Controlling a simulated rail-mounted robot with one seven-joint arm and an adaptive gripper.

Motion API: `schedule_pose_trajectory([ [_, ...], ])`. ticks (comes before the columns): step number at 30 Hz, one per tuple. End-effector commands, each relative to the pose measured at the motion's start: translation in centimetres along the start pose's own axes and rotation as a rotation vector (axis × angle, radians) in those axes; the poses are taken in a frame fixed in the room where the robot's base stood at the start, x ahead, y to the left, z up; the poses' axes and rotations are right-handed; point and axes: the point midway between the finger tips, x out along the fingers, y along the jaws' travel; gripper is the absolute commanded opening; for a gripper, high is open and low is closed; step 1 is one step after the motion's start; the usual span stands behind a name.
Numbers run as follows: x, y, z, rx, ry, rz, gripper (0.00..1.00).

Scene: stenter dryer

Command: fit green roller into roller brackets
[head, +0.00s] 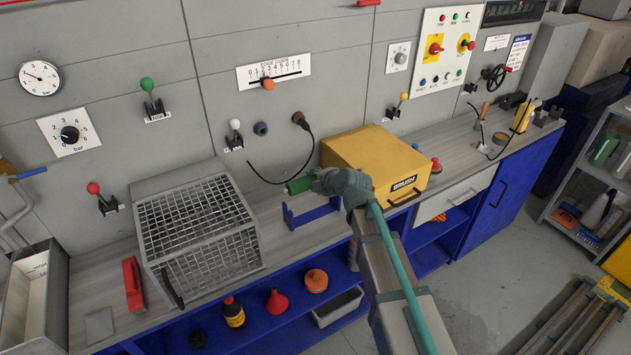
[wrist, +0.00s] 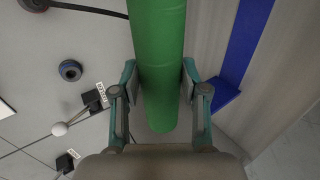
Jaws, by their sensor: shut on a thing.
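A green roller (wrist: 158,60) is between the two fingers of my gripper (wrist: 160,85) in the wrist view, and the gripper is shut on it. In the head view the roller's green end (head: 299,185) sticks out to the left of my gripper (head: 318,181), and my arm hides the rest. The blue roller brackets (head: 311,213) stand on the bench just below the roller; their right side is partly hidden by my gripper. The roller appears above the brackets and apart from them. Part of the blue bracket (wrist: 232,75) shows right of the roller in the wrist view.
A wire mesh cage (head: 200,225) stands on the bench to the left. A yellow BRUSH box (head: 375,160) stands close behind and right of my gripper. A black cable (head: 285,182) hangs from the wall behind the roller. The shelf below holds a red funnel (head: 277,302) and bottles.

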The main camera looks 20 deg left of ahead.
Motion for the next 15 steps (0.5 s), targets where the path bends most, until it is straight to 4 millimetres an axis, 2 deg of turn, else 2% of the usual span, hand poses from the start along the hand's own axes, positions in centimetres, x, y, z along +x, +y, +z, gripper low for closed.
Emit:
schedule_pose_trajectory([
  [9,0.1,-0.3,0.0,-0.001,0.000,0.002,0.00],
  [15,1.1,-1.8,0.0,-0.001,0.001,0.001,0.00],
])
